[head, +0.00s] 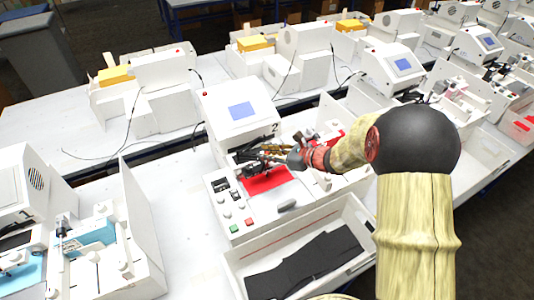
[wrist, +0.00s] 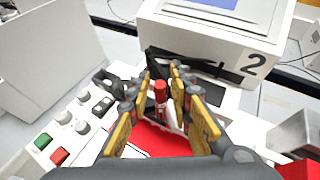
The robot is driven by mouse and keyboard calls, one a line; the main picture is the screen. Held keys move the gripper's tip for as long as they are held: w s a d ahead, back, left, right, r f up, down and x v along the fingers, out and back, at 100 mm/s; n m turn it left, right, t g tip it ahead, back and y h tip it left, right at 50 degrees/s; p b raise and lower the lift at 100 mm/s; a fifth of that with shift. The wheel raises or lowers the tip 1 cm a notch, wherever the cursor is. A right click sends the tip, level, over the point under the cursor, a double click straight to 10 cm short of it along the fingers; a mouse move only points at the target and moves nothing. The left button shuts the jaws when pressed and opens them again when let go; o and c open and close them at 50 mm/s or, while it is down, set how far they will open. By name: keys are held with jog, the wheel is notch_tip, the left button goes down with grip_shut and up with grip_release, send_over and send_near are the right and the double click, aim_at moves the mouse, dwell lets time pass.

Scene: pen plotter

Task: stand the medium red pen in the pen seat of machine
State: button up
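A red pen (wrist: 160,92) shows between my fingers in the wrist view, its red end up and its lower part partly hidden. The pen seat is hidden or too small to make out. My gripper (wrist: 161,78) has its yellow-padded fingers apart on either side of the pen, with a visible gap beside it. In the head view my gripper (head: 262,158) is low over the machine marked 2 (head: 238,112), at the back edge of its red sheet (head: 268,180). The pen cannot be told apart there.
A panel with knobs and green and red buttons (head: 234,228) is left of the red sheet. A white tray holding dark cloth (head: 300,265) stands in front. Another machine (head: 20,190) stands at the left. White table shows between the machines.

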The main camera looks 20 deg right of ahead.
jog(key=shift+o, duration=0.9)
jog(key=v, duration=1.2)
